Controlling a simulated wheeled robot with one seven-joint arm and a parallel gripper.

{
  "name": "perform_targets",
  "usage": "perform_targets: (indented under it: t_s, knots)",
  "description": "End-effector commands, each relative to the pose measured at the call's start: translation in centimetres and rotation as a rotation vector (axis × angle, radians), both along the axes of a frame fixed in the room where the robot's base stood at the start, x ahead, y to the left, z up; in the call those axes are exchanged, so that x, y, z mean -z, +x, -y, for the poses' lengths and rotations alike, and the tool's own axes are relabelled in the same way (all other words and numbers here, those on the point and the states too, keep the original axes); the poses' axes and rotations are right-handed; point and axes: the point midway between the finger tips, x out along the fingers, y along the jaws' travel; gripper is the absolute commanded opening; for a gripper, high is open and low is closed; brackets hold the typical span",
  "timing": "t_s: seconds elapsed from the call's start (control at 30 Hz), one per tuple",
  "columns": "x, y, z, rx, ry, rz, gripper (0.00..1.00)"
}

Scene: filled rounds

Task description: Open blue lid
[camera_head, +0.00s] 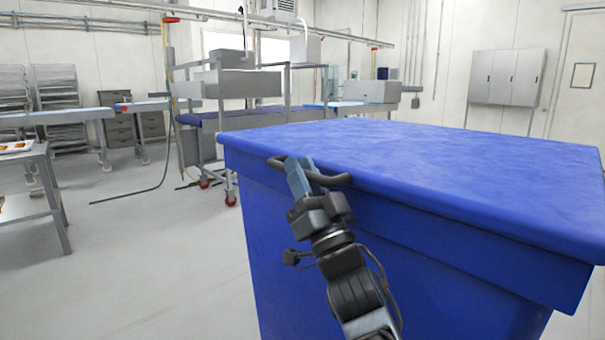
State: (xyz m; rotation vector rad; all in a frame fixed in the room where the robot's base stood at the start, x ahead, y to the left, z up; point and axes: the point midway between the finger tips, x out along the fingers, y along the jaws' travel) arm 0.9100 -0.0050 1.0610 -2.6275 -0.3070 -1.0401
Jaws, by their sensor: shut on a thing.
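The blue lid (430,160) lies on top of a large blue bin (290,250) at the right of the view. The lid looks closed, with its front edge lying along the bin's upper rim. A dark curved handle (336,181) sits at the front edge of the lid, near its left corner. My gripper (300,172) reaches up from below and is shut on the handle. The fingers cover the middle of the handle, so the exact contact is hidden.
A steel table (35,190) stands at the left edge. A wheeled steel machine (225,110) stands behind the bin at the back. Grey wall cabinets (507,77) hang at the back right. The floor (150,260) left of the bin is clear.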

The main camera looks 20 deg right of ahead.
Motion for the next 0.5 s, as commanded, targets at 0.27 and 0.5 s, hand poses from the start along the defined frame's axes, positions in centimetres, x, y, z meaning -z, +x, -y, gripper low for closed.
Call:
perform_targets:
  t_s: [0.27,0.5]
  knots:
    - [0.01,-0.02,0.01,0.000,0.000,0.000,0.00]
    - [-0.04,-0.02,0.03,0.000,0.000,0.000,0.00]
